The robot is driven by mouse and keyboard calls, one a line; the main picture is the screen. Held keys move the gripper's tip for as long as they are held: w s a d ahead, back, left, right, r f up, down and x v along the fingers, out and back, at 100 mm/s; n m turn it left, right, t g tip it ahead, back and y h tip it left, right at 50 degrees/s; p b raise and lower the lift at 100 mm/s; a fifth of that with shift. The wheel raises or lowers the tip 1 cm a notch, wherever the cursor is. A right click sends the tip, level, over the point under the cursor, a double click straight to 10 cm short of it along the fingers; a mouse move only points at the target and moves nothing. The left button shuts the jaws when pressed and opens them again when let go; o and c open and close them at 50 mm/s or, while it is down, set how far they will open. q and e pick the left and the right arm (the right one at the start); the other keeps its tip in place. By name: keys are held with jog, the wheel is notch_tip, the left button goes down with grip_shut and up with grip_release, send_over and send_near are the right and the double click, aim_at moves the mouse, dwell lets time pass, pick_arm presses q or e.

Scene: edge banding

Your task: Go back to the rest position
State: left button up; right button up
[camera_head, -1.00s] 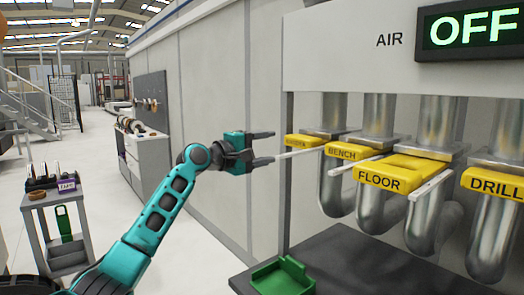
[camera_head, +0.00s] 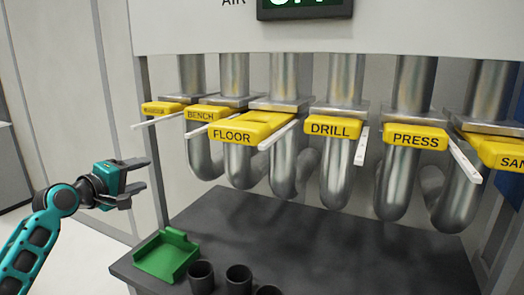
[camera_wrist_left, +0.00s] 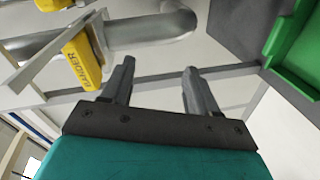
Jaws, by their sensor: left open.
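My left gripper (camera_head: 146,176) is in the left of the head view, teal with two dark grey fingers. It is open and empty, pointing right, below and left of the leftmost yellow gate, and touches nothing. In the left wrist view its two fingers (camera_wrist_left: 158,85) stand apart with nothing between them. A yellow gate whose label reads partly "ANDER" (camera_wrist_left: 84,60) shows at the upper left there. My right gripper is not in view.
Yellow gates with white levers, among them BENCH (camera_head: 203,114), FLOOR (camera_head: 236,134), DRILL (camera_head: 333,128) and PRESS (camera_head: 417,136), sit on metal pipes. Below is a dark table (camera_head: 330,235) with a green tray (camera_head: 167,256) and black cups (camera_head: 238,277). Floor at the left is free.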

pick_arm(q)
jog(key=s+d+f+m+g+y, duration=0.1)
jog(key=s+d+f+m, duration=0.15)
jog(key=s+f, duration=0.45)
jog(key=s+d+f+m+g, duration=0.1)
jog(key=s+d+f+m, duration=0.15)
jog(key=f, duration=0.75)
jog(key=s+d+f+m+g+y, duration=0.15)
jog(key=s+d+f, duration=0.3)
jog(key=f, duration=0.45)
jog(key=s+d+f+m, duration=0.2)
jog(key=s+f+m, duration=0.1)
jog(key=s, duration=0.7)
jog(key=s+d+f+m+y, duration=0.1)
jog(key=s+f+m, duration=0.3)
jog(key=s, duration=0.6)
jog(key=shift+s+d+f+g, duration=0.4)
jog(key=shift+d+f, duration=0.25)
jog(key=shift+f, duration=0.25)
jog(key=shift+w, duration=0.1)
